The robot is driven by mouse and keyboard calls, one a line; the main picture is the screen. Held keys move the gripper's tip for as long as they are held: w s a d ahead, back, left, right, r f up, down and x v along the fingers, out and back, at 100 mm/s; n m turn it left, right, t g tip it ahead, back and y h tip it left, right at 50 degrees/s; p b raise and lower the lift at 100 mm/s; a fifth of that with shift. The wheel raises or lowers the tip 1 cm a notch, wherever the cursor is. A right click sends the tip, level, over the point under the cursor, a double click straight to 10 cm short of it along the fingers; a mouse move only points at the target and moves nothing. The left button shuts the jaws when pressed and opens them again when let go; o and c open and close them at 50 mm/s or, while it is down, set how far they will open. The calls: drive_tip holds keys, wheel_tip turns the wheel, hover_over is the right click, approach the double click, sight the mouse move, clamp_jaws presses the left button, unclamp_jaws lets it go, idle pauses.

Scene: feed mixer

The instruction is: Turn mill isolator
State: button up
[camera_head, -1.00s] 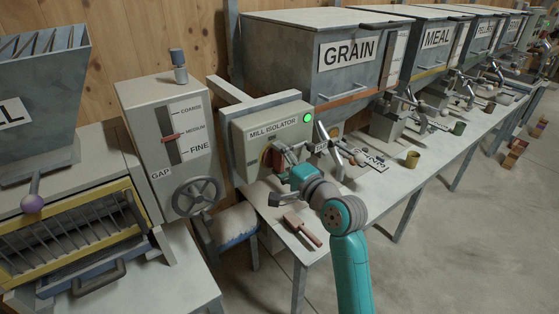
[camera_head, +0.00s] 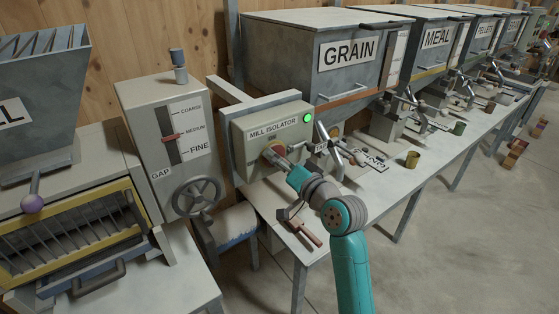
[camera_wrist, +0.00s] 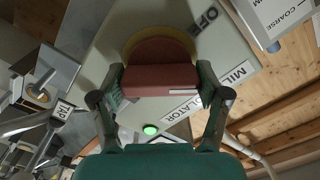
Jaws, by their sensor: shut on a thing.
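The mill isolator box (camera_head: 241,142) is a grey-green panel fixed at the back of the bench, with a lit green lamp (camera_head: 308,118) at its upper right. My gripper (camera_head: 277,155) is at the box front, shut on the red isolator handle. In the wrist view the red handle (camera_wrist: 160,80) sits on a yellow round plate (camera_wrist: 160,43), with the gripper (camera_wrist: 160,92) fingers on both sides of it. The word OFF shows near the plate, and the lamp (camera_wrist: 151,130) glows green. In the head view my gripper mostly hides the handle.
A gap panel (camera_head: 165,145) with a handwheel (camera_head: 197,198) stands to the left. The grain bin (camera_head: 310,55) is behind to the right. A wooden-handled tool (camera_head: 304,231) lies on the bench below my arm. A brass cup (camera_head: 412,160) stands further right.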

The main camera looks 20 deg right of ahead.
drive_tip(key=n, duration=0.4)
drive_tip(key=shift+n, duration=0.3)
drive_tip(key=shift+f+n, duration=0.1)
drive_tip(key=shift+n, duration=2.1)
drive_tip(key=o, duration=1.2)
drive_tip(key=shift+c, duration=0.2)
drive_tip(key=v, duration=1.2)
